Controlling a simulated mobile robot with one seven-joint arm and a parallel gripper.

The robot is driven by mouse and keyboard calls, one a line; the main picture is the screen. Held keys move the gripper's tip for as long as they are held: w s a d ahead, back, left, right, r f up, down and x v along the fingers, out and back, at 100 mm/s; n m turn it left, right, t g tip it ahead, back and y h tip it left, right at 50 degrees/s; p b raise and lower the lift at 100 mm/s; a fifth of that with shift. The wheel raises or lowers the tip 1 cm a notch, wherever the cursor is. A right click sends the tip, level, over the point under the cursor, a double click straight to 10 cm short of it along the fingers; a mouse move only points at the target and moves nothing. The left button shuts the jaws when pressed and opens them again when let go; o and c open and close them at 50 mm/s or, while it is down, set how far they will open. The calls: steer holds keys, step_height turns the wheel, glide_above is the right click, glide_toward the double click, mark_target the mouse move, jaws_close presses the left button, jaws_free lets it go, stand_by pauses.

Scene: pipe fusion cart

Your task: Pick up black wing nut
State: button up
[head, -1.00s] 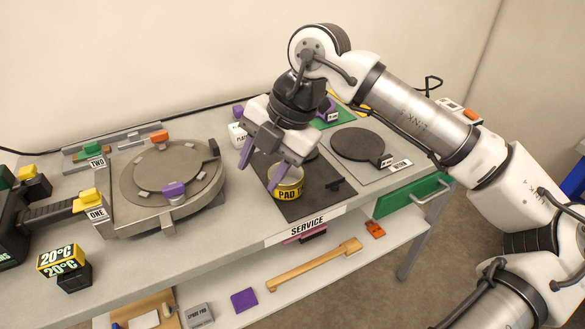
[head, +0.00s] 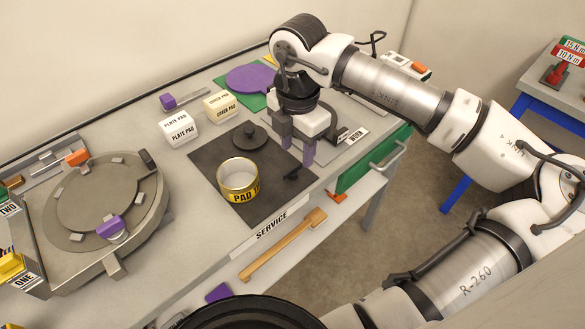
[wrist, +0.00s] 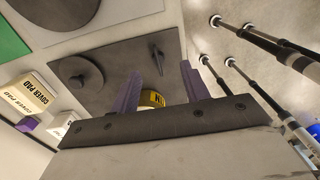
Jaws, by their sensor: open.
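The black wing nut (head: 292,175) lies on the dark service mat (head: 222,196) near its right edge, to the right of the yellow-labelled PAD tin (head: 240,182). In the wrist view the wing nut (wrist: 157,60) shows as a small dark piece on the mat, just beyond the fingertips and between their lines. My gripper (head: 298,150) has its two purple fingers pointing down, just behind the wing nut in the head view. The fingers are apart with nothing between them; the wrist view also shows the open gripper (wrist: 161,72). How high they are above the mat is unclear.
A black knobbed disc (head: 249,137) sits on the mat behind the tin. White PLATE PAD (head: 178,128) and COVER PAD (head: 221,105) boxes stand further back. A round grey fixture (head: 98,195) fills the left. A green panel (head: 365,168) with a handle hangs at the right edge.

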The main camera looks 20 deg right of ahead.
mark_target(294, 168)
steer(key=shift+w+a+f+p, duration=0.1)
steer(key=shift+f+p, duration=0.45)
steer(key=shift+f, duration=0.95)
steer(key=shift+w+a+f+p, duration=0.1)
steer(key=shift+f+p, duration=0.45)
steer(key=shift+f, duration=0.9)
jaws_close()
steer(key=shift+r, duration=0.1)
step_height(294, 168, up, 20)
steer(key=b, duration=0.3)
